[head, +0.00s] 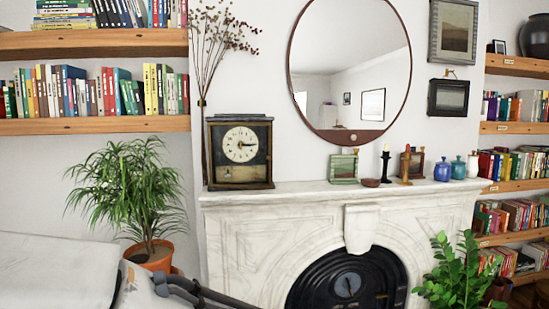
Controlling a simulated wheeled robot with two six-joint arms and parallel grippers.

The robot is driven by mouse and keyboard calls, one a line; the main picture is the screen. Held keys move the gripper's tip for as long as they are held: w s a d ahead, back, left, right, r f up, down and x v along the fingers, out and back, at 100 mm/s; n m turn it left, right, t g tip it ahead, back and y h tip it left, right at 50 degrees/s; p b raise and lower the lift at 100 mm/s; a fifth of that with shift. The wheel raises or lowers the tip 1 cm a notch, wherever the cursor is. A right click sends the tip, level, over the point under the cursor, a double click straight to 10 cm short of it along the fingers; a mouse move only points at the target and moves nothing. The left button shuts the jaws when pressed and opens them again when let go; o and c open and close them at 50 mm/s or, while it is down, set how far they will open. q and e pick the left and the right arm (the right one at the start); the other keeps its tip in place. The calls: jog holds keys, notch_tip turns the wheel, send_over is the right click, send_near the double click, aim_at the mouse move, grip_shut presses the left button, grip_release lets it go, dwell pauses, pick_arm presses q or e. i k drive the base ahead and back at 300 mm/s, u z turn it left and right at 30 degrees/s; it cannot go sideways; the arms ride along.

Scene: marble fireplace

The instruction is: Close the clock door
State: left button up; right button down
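The clock (240,153) stands upright at the left end of the white marble mantel. It has a dark wooden case and a pale round dial with dark hands. Its front faces me, with a small decorated panel below the dial. I cannot tell from this view whether its door is open or shut; no door leaf clearly stands out from the case. Part of my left arm (60,272) fills the lower left, well below the clock, with dark parts running off the bottom edge. Neither gripper's fingertips show. My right arm is not in view.
Dry stems rise beside the clock's left side. A small green frame (344,168), a brown bowl (371,183) and candlesticks stand further right on the mantel (300,190). A potted plant (135,190) stands below left. The mantel just right of the clock is clear.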

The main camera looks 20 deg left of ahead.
aim_at(269, 157)
jog(key=i, duration=1.45)
